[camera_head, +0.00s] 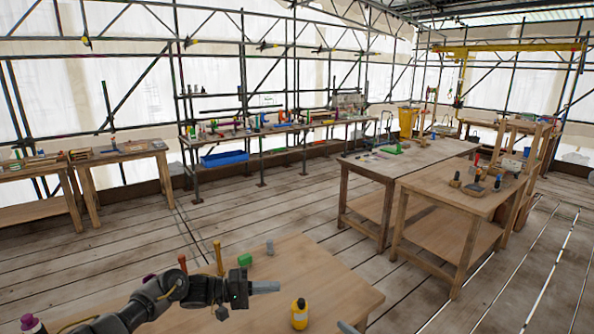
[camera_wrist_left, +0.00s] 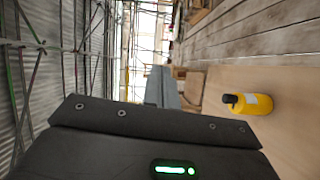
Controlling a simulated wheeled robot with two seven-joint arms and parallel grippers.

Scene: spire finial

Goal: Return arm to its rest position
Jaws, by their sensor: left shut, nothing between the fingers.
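My left arm comes in from the lower left of the head view. Its gripper (camera_head: 265,287) is shut and empty, with grey fingers pointing right, over the near wooden table (camera_head: 340,284). The left wrist view also shows the shut fingers (camera_wrist_left: 162,88) and the dark gripper body. A small grey tip (camera_head: 347,327) shows at the bottom edge of the head view; I cannot tell whether it is my right gripper.
A yellow bottle (camera_head: 299,314) with a dark cap stands right of my left gripper. A green block (camera_head: 244,259), a grey piece (camera_head: 270,247) and wooden-handled tools (camera_head: 218,258) are at the table's far side. Other workbenches (camera_head: 462,203) stand beyond, with open plank floor between.

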